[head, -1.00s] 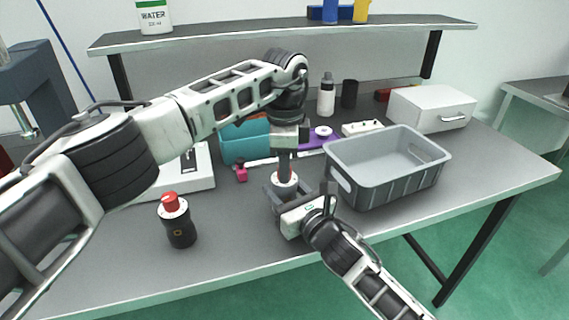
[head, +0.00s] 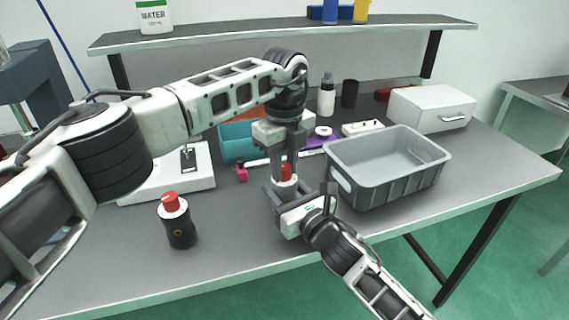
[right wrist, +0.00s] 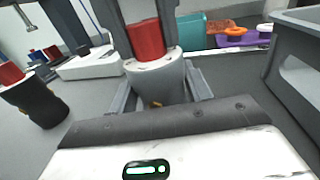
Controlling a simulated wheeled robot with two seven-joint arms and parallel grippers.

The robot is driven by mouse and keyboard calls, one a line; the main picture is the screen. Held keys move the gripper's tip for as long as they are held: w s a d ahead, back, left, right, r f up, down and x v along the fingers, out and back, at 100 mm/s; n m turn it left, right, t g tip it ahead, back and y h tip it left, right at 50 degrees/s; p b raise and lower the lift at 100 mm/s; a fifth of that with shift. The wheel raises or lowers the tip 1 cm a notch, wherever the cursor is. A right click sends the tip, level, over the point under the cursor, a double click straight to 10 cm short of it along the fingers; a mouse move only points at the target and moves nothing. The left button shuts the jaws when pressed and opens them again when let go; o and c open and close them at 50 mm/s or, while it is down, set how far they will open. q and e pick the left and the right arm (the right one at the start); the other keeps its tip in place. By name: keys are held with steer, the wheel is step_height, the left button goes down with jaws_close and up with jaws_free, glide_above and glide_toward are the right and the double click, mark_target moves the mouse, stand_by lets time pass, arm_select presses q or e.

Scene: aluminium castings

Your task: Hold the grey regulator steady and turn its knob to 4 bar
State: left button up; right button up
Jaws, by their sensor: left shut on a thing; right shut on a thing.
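The grey regulator (right wrist: 155,88) stands upright on the table with a pale collar and a red knob (right wrist: 145,40) on top. In the head view its knob (head: 286,171) shows between the fingers of my left gripper (head: 285,165), which comes down from above and is shut on it. My right gripper (head: 292,197) is shut on the regulator's body low down; its fingers flank the body in the right wrist view. The collar markings are too small to read, so I cannot tell the setting.
A black regulator with a red knob (head: 180,226) stands at the left. A grey crate (head: 400,185) stands close on the right. Behind are a teal bin (head: 236,146), a small pink item (head: 241,175) and a white device (head: 196,180). The front table strip is clear.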

arm_select(q)
steer(key=m, duration=0.4)
steer(key=shift+r+m, duration=0.1)
steer(key=shift+m, duration=0.2)
steer(key=m, duration=0.5)
arm_select(e)
steer(key=shift+f, duration=0.1)
arm_select(q)
steer(key=m, duration=0.9)
steer(key=shift+m, duration=0.3)
steer(key=m, duration=0.9)
steer(key=shift+w, duration=0.1)
steer(key=m, duration=0.4)
steer(key=shift+m, duration=2.6)
